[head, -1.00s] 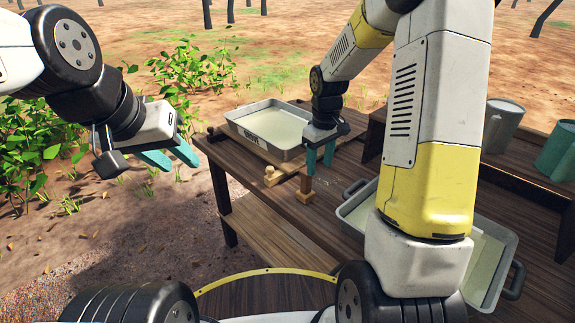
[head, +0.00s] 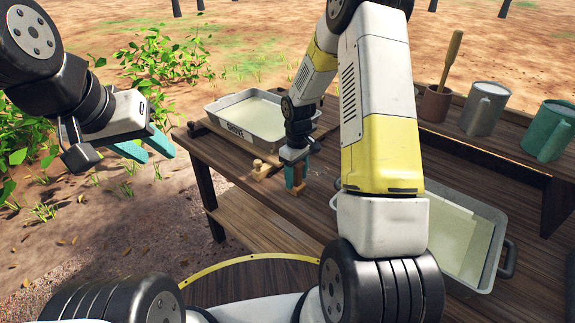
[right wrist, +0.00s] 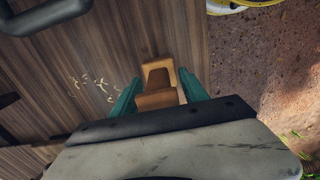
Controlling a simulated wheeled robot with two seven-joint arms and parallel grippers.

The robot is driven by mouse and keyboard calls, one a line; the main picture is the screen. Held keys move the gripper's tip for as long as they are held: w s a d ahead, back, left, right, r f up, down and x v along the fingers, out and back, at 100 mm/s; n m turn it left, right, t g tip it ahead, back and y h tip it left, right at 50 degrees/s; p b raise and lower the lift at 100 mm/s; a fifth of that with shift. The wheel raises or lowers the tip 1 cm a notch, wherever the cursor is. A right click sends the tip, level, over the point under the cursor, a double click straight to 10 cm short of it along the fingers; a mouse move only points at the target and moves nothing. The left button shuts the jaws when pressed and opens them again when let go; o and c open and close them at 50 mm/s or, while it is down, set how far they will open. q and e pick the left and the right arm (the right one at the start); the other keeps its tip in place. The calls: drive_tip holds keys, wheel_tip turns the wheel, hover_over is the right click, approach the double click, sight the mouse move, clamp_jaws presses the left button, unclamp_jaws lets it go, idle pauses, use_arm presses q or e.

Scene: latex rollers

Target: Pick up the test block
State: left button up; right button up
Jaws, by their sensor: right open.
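The test block, a small tan wooden block (head: 295,190), stands on the dark wooden table near its left front edge. In the right wrist view, the block (right wrist: 158,98) shows a stepped, darker upper part and lies between the two teal fingers. My right gripper (head: 295,173) points down at the block, its fingers open on either side of it. In the wrist view, the gripper (right wrist: 160,92) leaves a gap beside the block; I cannot tell if either finger touches. My left gripper (head: 158,156) is open and empty, off the table at left.
A metal tray (head: 213,116) of pale liquid sits at the back left, with a wooden knobbed piece (head: 262,168) beside the block. Another tray (head: 500,240) is at right, partly behind my arm. A raised shelf (head: 500,153) holds a metal cup (head: 484,108) and green jug (head: 550,132).

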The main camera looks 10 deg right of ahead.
drive_tip(key=shift+f, duration=0.25)
drive_tip(key=c, duration=1)
drive_tip(key=shift+r, duration=0.1)
